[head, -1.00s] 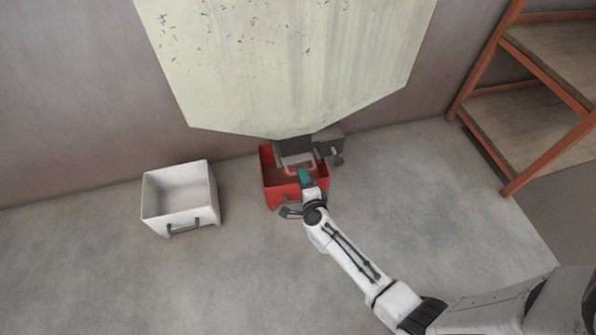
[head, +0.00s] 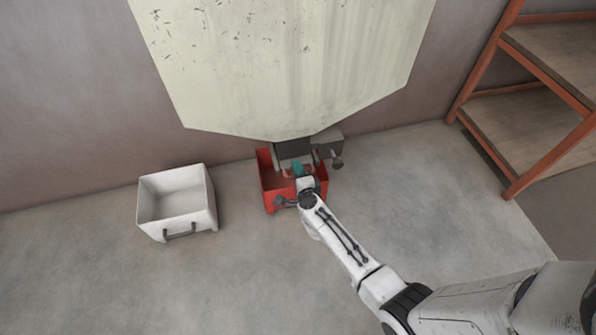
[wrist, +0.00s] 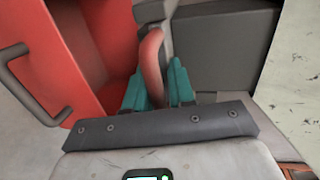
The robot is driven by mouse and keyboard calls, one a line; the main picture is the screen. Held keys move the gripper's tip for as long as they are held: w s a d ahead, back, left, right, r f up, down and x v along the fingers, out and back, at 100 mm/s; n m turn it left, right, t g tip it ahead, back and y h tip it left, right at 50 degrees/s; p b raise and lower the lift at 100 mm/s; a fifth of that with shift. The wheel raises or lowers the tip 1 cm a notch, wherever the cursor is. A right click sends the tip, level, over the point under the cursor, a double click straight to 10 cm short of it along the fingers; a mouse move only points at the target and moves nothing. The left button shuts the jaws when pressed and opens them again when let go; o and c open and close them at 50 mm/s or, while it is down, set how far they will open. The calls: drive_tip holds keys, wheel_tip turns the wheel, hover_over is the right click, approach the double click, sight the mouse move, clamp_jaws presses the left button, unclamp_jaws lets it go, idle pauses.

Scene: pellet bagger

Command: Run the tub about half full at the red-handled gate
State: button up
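The red tub (head: 266,181) stands on the floor under the hopper's dark outlet (head: 291,148). In the wrist view the tub (wrist: 42,57) fills the left side, with its dark pull handle. The visible inside shows bare red walls; the rest is hidden by the outlet and my gripper. The red gate handle (wrist: 152,60) rises between my gripper's teal fingers (wrist: 157,92), which sit close on both sides of it and look shut on it. In the head view my gripper (head: 299,169) is over the tub's front part. No falling pellets show.
A white tub (head: 175,200), empty where visible, stands on the floor to the left. The pale hopper (head: 290,65) hangs above the outlet. A grey block with a knob (head: 330,148) juts out at the outlet's right. An orange-framed shelf (head: 535,100) stands at right. Floor in front is clear.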

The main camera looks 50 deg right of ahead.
drive_tip(key=shift+s+f, duration=0.1)
drive_tip(key=shift+f, duration=0.1)
clamp_jaws()
drive_tip(key=shift+a, duration=0.1)
drive_tip(key=f+p+v, duration=0.1)
drive_tip(key=v, duration=0.5)
drive_tip(key=shift+s+f+p, duration=0.15)
drive_tip(key=shift+f+p, duration=0.1)
drive_tip(key=shift+p, duration=0.15)
drive_tip(key=shift+o, duration=1.7)
unclamp_jaws()
drive_tip(key=shift+o, duration=0.9)
drive_tip(key=shift+r, duration=0.1)
drive_tip(key=p+v, duration=0.3)
drive_tip(key=v, duration=0.7)
drive_tip(key=shift+s+a+r+p, duration=0.15)
drive_tip(key=shift+s+a+p, duration=0.1)
drive_tip(key=shift+p, duration=0.1)
